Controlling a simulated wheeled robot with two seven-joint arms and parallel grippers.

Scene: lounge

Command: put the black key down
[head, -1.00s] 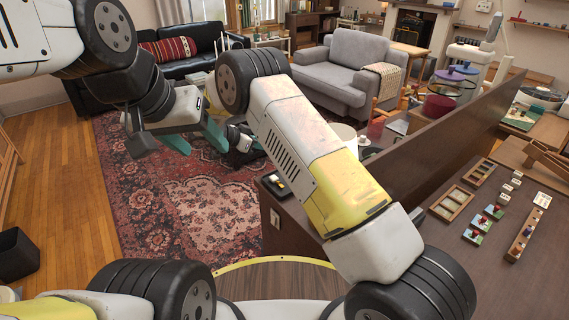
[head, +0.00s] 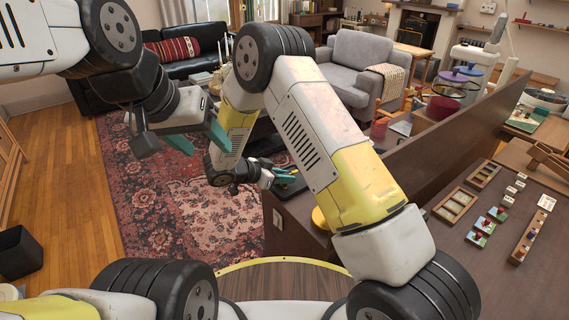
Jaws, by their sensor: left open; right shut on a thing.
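My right gripper (head: 288,176) reaches down behind its own arm to the left end of the dark counter (head: 315,238). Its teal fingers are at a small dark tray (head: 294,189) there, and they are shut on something. The black key cannot be made out; the thing between the fingers is too small and dark to tell. I cannot tell whether it touches the tray. My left gripper (head: 208,147) is open and empty in the air over the rug, left of the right forearm.
A yellow round thing (head: 320,218) is partly hidden by my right arm on the counter. Game trays (head: 455,205) and small picture blocks (head: 480,233) lie at the right. A raised dark panel (head: 440,140) runs along the counter's back. The patterned rug (head: 160,220) is clear.

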